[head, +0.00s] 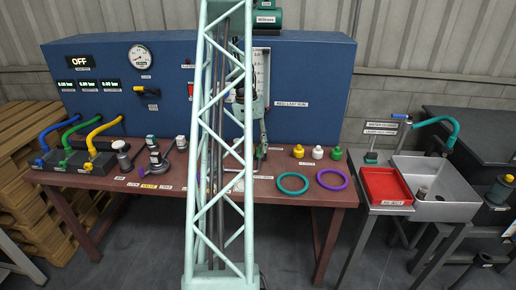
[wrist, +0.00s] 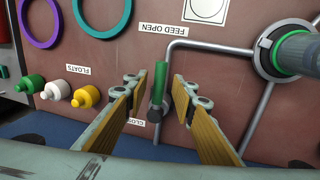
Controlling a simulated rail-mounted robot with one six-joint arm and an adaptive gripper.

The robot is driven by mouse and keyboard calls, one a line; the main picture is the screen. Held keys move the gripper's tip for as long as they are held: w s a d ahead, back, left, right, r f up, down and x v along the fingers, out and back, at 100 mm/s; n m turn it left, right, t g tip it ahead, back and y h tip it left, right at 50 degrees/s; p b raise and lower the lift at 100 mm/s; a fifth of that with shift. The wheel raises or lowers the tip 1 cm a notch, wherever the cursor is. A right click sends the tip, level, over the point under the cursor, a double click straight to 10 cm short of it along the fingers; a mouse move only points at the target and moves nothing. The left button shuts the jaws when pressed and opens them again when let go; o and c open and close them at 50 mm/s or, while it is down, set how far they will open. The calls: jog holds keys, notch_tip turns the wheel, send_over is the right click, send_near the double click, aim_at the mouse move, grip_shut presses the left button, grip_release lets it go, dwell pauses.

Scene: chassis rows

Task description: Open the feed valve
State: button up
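The feed valve's green lever handle (wrist: 160,76) stands in the middle of the wrist view, above a grey valve body (wrist: 155,113). A "FEED OPEN" label (wrist: 169,31) lies above it, and a partly covered label reading "CLOS" (wrist: 136,123) lies below. My gripper (wrist: 157,84) is open, with one finger left and one right of the handle. Gaps show on both sides, so neither finger seems to touch it. In the head view my lattice column covers much of the area around my gripper, and I cannot make out the valve there.
A grey pipe (wrist: 178,55) bends beside the valve to a round fitting with a green ring (wrist: 268,62). Float pieces (wrist: 85,97) stand at the left. Purple (head: 333,180) and teal (head: 292,183) rings lie on the brown table. The blue panel's display reads "OFF" (head: 79,64).

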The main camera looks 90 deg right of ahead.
jog(key=shift+r, duration=0.1)
notch_tip(320, 180, up, 12)
jog(key=w, duration=0.2)
jog(key=shift+w+d+f, duration=0.15)
jog(key=shift+f, duration=0.1)
dwell(0.3)
dwell(0.4)
jog(key=shift+w, duration=0.1)
dwell(0.4)
